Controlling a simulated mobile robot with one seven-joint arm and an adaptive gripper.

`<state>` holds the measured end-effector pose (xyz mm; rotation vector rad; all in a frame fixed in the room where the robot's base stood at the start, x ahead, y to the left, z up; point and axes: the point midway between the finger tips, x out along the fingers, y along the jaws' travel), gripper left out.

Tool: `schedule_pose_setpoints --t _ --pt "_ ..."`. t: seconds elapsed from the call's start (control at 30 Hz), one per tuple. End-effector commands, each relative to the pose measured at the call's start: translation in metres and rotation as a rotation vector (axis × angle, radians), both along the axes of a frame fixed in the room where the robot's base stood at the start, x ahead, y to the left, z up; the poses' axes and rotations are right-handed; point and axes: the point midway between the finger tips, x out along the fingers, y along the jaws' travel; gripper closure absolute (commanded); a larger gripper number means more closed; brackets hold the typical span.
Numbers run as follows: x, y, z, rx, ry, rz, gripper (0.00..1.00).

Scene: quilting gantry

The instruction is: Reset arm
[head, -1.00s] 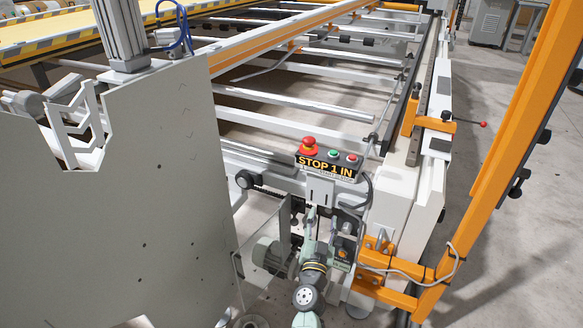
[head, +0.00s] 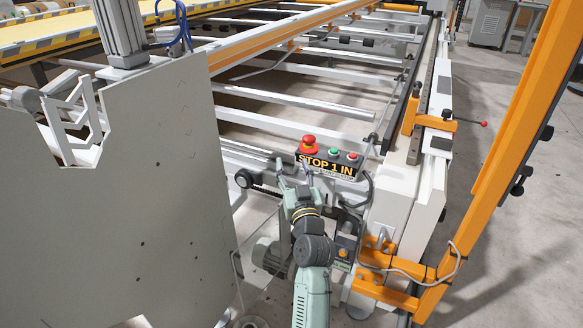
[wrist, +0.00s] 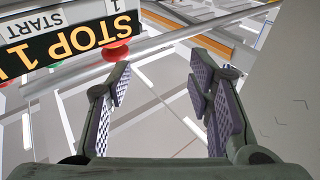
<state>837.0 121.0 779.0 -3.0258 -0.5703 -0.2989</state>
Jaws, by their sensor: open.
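My gripper (head: 294,168) is open and empty in the head view, at the lower left of the control box (head: 328,171) labelled "STOP 1 IN". The box has a red mushroom button (head: 308,145), a green button (head: 334,153) and a smaller red button (head: 352,157). In the wrist view my gripper (wrist: 160,84) shows two spread fingers with nothing between them. The label (wrist: 65,48) appears upside down at upper left, with the red button (wrist: 117,50) just beyond the left fingertip. I cannot tell whether that fingertip touches the button.
A large grey panel (head: 150,190) stands close on the left. An orange post (head: 500,160) with a cable rises on the right. The gantry's rails and rollers (head: 305,103) extend behind the box. Bare floor (head: 490,240) lies at right.

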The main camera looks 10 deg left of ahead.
Motion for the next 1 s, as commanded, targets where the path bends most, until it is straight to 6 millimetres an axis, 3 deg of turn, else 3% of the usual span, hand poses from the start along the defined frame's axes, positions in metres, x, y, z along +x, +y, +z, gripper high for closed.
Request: schedule_pose_setpoints --t 0.2,0.53,0.63,0.77,0.83,1.0 --pt "-0.002 0.004 0.012 -0.026 0.009 0.006 0.53" --pt "-0.002 0.004 0.013 -0.028 0.010 0.006 0.53" --pt "-0.006 0.015 0.024 -0.024 -0.011 0.020 0.53" --pt "-0.024 0.053 0.068 0.000 -0.098 0.074 0.53" --pt "-0.043 0.083 0.104 0.025 -0.167 0.121 0.53" --pt "-0.112 0.152 0.193 0.109 -0.352 0.250 0.53"
